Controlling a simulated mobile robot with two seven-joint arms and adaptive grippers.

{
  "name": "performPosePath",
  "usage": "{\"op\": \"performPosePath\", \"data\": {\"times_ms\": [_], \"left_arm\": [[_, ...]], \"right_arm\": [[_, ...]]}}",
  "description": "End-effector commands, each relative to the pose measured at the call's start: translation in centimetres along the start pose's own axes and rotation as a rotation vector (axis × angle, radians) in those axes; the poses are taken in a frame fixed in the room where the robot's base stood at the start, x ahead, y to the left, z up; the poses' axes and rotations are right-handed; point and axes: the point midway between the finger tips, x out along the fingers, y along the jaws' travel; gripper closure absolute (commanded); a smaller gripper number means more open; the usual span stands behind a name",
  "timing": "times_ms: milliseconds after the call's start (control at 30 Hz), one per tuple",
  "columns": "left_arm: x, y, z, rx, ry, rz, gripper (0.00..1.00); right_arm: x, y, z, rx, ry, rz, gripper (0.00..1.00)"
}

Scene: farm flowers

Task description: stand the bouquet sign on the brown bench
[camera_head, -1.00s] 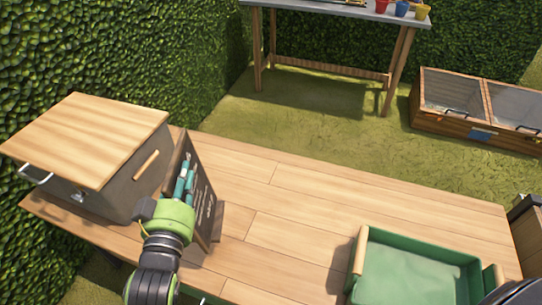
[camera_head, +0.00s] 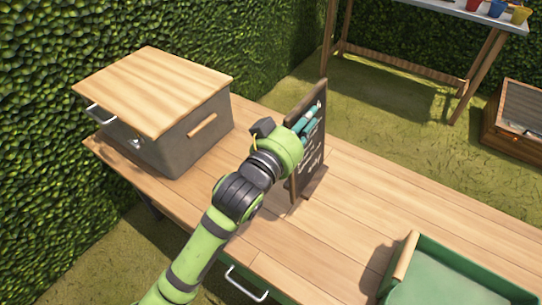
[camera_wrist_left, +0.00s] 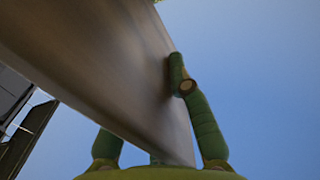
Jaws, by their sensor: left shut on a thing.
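The bouquet sign (camera_head: 312,158) is a dark chalkboard with a brown frame and pale writing, upright over the brown bench (camera_head: 365,205). Its foot is at the bench top, right of the grey box; I cannot tell if it bears its weight there. My left gripper (camera_head: 308,122) is shut on the sign's upper part, with teal fingers on the written face. In the left wrist view the sign (camera_wrist_left: 105,60) fills the upper left as a blurred brown-grey board, with green fingers (camera_wrist_left: 150,115) at either side of it. My right gripper is out of view.
A grey box (camera_head: 190,140) with a wooden lid stands on the bench's left end. A green tray (camera_head: 450,280) with a wooden handle is at the lower right. Bare planks lie between sign and tray. A hedge (camera_head: 60,40) runs behind on the left.

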Motion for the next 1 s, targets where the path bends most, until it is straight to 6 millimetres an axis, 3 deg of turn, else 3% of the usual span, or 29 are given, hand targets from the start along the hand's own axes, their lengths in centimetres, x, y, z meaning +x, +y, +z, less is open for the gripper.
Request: {"op": "performPosePath", "data": {"times_ms": [533, 700, 1000], "left_arm": [[-6.5, -8.0, 4.8, 0.003, 0.002, -0.002, 1.00], [-7.2, -8.7, 5.4, 0.000, 0.005, 0.000, 1.00], [-7.2, -9.2, 9.1, 0.000, 0.004, 0.000, 1.00]], "right_arm": [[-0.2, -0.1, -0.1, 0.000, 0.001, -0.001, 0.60], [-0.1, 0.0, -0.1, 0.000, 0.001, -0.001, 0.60], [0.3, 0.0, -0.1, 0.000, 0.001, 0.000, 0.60]]}}
